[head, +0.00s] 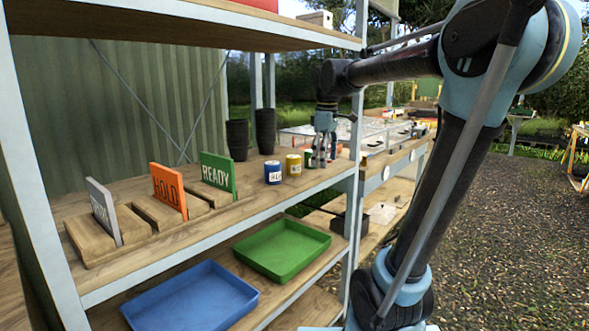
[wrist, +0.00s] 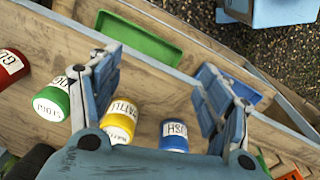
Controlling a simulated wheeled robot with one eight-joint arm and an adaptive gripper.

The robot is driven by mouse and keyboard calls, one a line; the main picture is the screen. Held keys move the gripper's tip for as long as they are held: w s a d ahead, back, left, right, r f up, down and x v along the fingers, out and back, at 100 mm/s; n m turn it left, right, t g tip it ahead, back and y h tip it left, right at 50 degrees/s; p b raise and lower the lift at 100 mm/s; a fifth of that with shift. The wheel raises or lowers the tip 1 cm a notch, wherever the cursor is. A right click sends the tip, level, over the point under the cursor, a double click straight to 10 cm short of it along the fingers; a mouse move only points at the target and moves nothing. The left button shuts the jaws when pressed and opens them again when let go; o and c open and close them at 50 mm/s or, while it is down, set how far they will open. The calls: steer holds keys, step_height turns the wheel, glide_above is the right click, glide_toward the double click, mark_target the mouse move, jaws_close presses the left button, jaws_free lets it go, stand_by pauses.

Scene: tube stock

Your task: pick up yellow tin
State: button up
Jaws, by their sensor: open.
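The yellow tin (head: 293,165) stands on the wooden middle shelf between a blue tin (head: 273,172) and a green tin (head: 308,159). In the wrist view the yellow tin (wrist: 118,120), with a white label, shows between my fingers, closer to the left one. The blue tin (wrist: 173,136) is also between them, towards the right finger. My gripper (head: 322,158) points down at the green tin's right in the head view; it is open and empty in the wrist view (wrist: 157,75). My gripper body hides part of the yellow tin's lower edge.
Beyond the left finger in the wrist view are the green tin (wrist: 50,102) and a red tin (wrist: 10,66). Two dark cups stand behind. A slotted wooden rack (head: 85,240) holds upright signs. Green (head: 283,265) and blue (head: 190,315) trays sit on the shelf below.

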mark_target(293, 156)
steer(key=w+a+r+n, duration=0.2)
steer(key=w+a, duration=0.1)
steer(key=w+a+r+n, duration=0.2)
steer(key=w+a, duration=0.1)
steer(key=w+a+r+n, duration=0.2)
steer(key=w+a, duration=0.2)
steer(key=shift+r+g, duration=0.15)
steer(key=shift+g, duration=0.25)
steer(key=shift+w+a+f, duration=0.1)
steer(key=shift+f, duration=0.1)
step_height(293, 156, down, 6)
steer(key=shift+r, duration=0.15)
steer(key=shift+s+a+f, duration=0.1)
steer(key=shift+s+f, duration=0.05)
steer(key=shift+f, duration=1.3)
steer(key=shift+s+f, duration=0.15)
steer(key=shift+f, duration=1.3)
steer(key=c, duration=1.2)
